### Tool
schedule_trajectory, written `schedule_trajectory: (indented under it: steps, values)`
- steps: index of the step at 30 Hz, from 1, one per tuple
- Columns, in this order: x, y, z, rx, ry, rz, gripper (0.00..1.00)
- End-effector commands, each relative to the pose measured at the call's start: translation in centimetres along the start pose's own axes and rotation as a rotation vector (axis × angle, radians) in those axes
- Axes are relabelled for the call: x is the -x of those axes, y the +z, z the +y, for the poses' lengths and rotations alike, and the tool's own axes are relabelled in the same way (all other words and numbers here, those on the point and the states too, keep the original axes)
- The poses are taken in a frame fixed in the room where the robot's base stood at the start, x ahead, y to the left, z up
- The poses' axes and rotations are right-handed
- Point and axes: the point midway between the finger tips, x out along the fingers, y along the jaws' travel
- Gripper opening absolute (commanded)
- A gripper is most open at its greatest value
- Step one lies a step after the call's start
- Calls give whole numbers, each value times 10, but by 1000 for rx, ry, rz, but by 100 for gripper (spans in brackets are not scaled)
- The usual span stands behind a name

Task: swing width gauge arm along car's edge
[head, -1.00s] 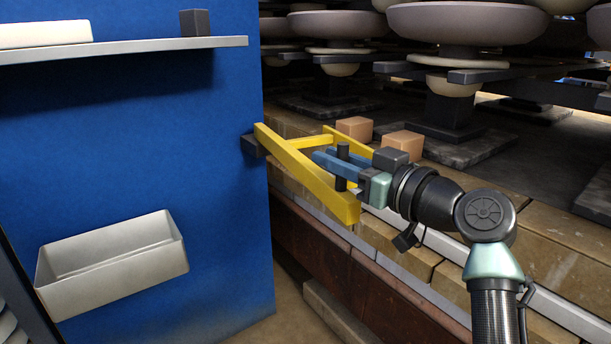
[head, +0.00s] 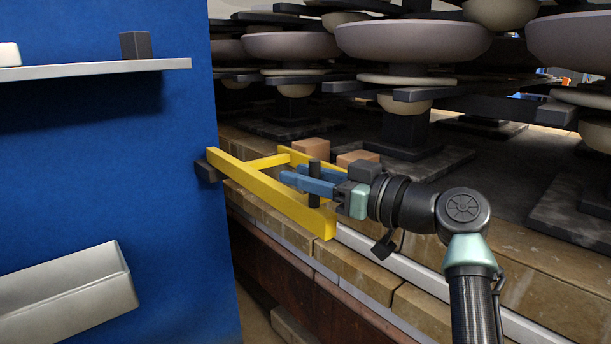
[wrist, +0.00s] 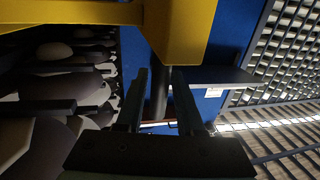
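The yellow width gauge arm (head: 262,190) is a flat frame that juts out from a dark hinge block (head: 207,172) at the blue panel's edge. Its free end lies over the edge of the kiln car (head: 372,272). A black upright handle (head: 314,172) stands near that free end. My gripper (head: 312,184) has its blue fingers on either side of the handle and looks shut on it. In the wrist view the handle (wrist: 158,95) stands between the two dark fingers (wrist: 159,100), with the yellow arm (wrist: 180,25) close above.
Brown blocks (head: 310,149) sit on the car deck just behind the gauge arm. Insulator stacks (head: 412,40) with wide discs crowd the deck behind and right. The blue panel (head: 100,180) fills the left, with a shelf (head: 110,68) and a pale bin (head: 70,290).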

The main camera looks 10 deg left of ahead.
Motion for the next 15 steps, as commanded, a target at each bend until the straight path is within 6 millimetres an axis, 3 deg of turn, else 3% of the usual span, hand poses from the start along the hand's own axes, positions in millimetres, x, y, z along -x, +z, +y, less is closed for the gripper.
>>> schedule_trajectory:
  steps: [2,11,15]
  values:
    - [0,0,0,0,0,0,52]
    - [1,0,0,0,1,1,52]
    - [13,-2,1,-2,3,2,52]
